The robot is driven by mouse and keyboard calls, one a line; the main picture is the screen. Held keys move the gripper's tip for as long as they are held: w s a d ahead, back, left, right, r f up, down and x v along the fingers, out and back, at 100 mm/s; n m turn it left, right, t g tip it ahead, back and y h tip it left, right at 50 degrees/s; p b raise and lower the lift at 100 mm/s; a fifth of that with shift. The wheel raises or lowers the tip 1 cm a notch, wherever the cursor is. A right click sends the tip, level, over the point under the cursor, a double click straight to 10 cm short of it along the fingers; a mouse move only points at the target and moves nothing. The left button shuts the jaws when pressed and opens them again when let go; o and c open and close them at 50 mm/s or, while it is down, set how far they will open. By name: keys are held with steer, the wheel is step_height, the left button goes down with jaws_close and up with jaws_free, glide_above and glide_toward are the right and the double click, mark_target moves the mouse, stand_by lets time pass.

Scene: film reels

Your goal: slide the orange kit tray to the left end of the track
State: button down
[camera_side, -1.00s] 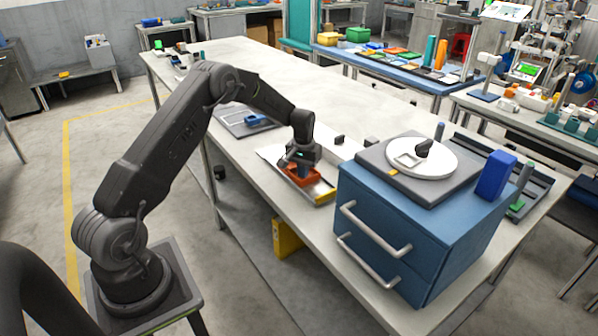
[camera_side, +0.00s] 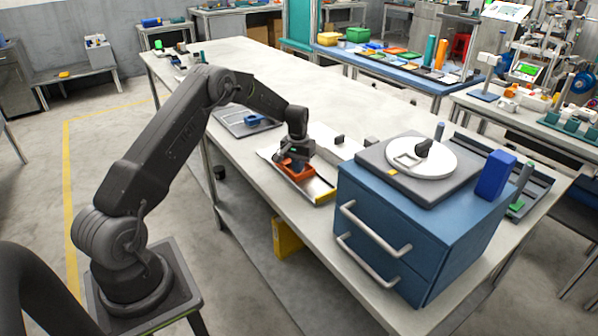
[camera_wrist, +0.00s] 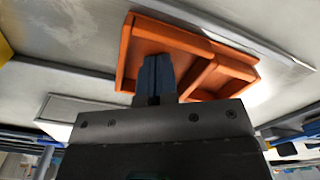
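The orange kit tray (camera_side: 296,172) sits on the pale metal track (camera_side: 316,187), which lies along the near edge of the long table. In the wrist view the tray (camera_wrist: 126,55) shows low walls and an inner divider. My gripper (camera_side: 291,164) points down at the tray. Its two fingers (camera_wrist: 156,62) are together, with their tips inside the tray's larger compartment, left of the divider in the wrist view. I see nothing between them. Whether they touch a tray wall cannot be told. Bare track shows to the right of the tray.
A blue drawer cabinet (camera_side: 400,245) with a round white plate on top stands close to the right of the track. A grey mat (camera_side: 232,115) with a blue piece (camera_side: 255,120) lies to the left. Small dark blocks (camera_side: 339,141) stand behind the track.

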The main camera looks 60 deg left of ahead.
mark_target(284, 160)
steer(key=shift+s+a+f, duration=0.15)
steer(key=shift+a+f, duration=0.15)
steer(key=shift+a, duration=0.95)
steer(key=shift+s+a+f, duration=0.15)
steer(key=shift+a+f, duration=0.15)
steer(key=shift+a, duration=0.9)
steer(key=shift+s+a+f, duration=0.15)
steer(key=shift+a+f, duration=0.15)
steer(key=shift+a, duration=0.95)
steer(key=shift+w+d+r, duration=0.1)
steer(key=shift+d+r, duration=0.1)
steer(key=shift+r, duration=1.05)
steer(key=shift+w+d+r, duration=0.1)
steer(key=shift+d+r, duration=0.05)
steer(key=shift+r, duration=1.1)
steer(key=shift+w+d+r, duration=0.1)
steer(key=shift+d+r, duration=0.1)
steer(key=shift+r, duration=1.05)
